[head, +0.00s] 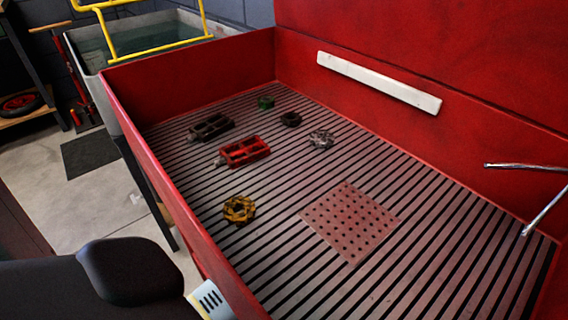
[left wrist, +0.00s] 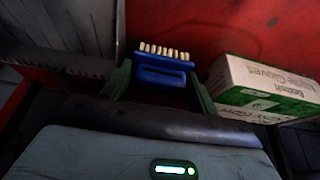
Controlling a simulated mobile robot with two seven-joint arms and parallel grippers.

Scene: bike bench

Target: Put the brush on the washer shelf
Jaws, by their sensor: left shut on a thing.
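The blue brush (left wrist: 163,73) with pale bristles is in the left wrist view, bristles pointing up. My left gripper (left wrist: 160,88) has its green fingers on either side of the brush and is shut on it. The brush is not visible in the head view. In the head view the red washer (head: 150,88) has a slatted floor, and a narrow white ledge (head: 380,82), which looks like the shelf, runs along its back wall. The ledge looks empty. My right gripper is in neither view.
On the slats lie a red pedal (head: 243,151), a dark pedal (head: 211,127), a golden sprocket (head: 239,209), a few small parts and a perforated plate (head: 350,222). A metal spout (head: 526,166) stands at right. A glove box (left wrist: 265,90) is beside my left gripper.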

